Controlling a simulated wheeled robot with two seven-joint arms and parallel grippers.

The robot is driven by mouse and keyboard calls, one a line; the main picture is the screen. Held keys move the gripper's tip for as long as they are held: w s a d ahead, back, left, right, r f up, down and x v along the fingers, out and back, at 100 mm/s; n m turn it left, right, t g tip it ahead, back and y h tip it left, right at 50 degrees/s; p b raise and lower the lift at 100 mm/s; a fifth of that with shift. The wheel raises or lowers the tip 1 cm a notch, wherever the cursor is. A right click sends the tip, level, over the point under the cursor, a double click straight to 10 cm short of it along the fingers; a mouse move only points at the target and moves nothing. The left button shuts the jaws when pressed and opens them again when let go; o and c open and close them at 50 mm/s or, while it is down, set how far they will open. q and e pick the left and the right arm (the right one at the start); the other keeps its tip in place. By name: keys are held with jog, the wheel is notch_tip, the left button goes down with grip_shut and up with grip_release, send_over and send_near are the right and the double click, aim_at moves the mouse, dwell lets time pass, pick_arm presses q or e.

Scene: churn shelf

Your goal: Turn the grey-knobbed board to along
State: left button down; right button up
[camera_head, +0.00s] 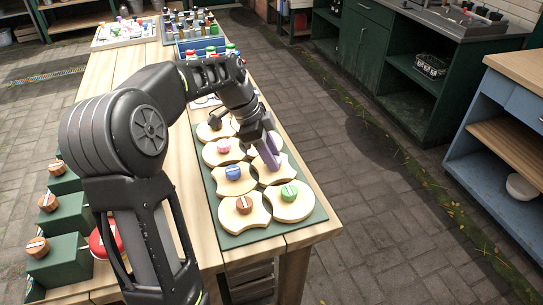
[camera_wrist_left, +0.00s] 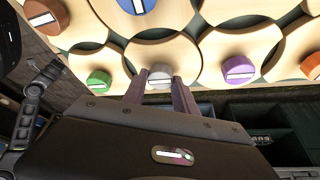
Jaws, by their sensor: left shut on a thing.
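The grey knob (camera_wrist_left: 160,77) with a white bar on top sits between the two purplish fingers of my left gripper (camera_wrist_left: 160,88) in the left wrist view. My left gripper is shut on this knob. The knob's pale wooden board (camera_wrist_left: 170,54) spreads out around it, among the neighbouring boards. In the head view my left gripper (camera_head: 267,154) reaches down onto this board (camera_head: 277,172) and hides its knob. In the wrist view the white bar runs roughly left to right across the picture. My right gripper is not in view.
Close by stand boards with a green knob (camera_head: 289,193), a blue knob (camera_head: 233,172), a brown knob (camera_head: 243,204) and a pink knob (camera_head: 223,146). A purple knob (camera_wrist_left: 238,70) is on the other side. The green base (camera_head: 258,233) lies near the table edge.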

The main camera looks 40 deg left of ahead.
aim_at(260, 167)
pick_arm(q)
jog(key=c, duration=1)
grip_release()
jog(key=v, duration=0.7)
jog(key=shift+r, duration=0.4)
jog(key=shift+s, duration=0.1)
